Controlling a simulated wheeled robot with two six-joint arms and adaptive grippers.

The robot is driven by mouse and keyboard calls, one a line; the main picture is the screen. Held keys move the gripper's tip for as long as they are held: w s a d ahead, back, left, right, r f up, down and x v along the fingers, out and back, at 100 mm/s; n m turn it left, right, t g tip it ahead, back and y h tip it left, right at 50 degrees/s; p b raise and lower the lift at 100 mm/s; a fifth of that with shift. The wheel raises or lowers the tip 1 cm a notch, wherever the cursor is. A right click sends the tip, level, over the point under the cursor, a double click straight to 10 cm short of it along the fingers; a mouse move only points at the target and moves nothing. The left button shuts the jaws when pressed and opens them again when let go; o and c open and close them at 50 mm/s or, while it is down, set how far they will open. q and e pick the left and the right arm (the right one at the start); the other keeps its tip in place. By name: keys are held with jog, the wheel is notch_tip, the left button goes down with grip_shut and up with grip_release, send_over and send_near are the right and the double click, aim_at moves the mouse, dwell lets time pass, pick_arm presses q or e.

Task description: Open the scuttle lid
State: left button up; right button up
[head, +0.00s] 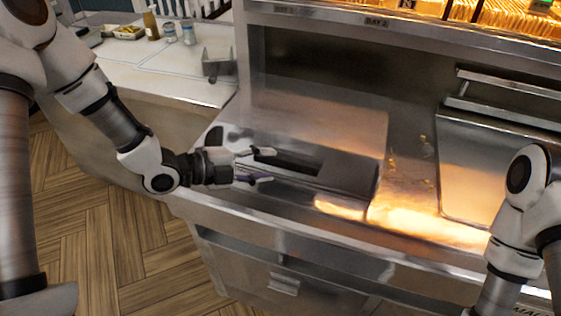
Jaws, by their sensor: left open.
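A second steel lid (490,177) with a bar handle (505,112) is at the right. Crumbs lie between the panels. A white counter (150,72) at the left holds a sauce bottle (151,24), cans (188,33) and a food tray (128,32). A lit cabinet stands above.

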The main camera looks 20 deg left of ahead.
aim_at(277, 164)
pick_arm(q)
jog(key=x, duration=0.4)
jog(key=shift+d, duration=0.25)
jog(key=shift+w+d, duration=0.2)
jog(key=shift+w, duration=0.15)
jog(key=shift+s+a, duration=0.25)
jog(key=shift+a, duration=0.05)
jog(key=shift+w+d, duration=0.15)
jog(key=shift+d, duration=0.05)
grip_shut()
pick_arm(e)
jog(key=shift+w+d, duration=0.15)
jog(key=shift+d, duration=0.15)
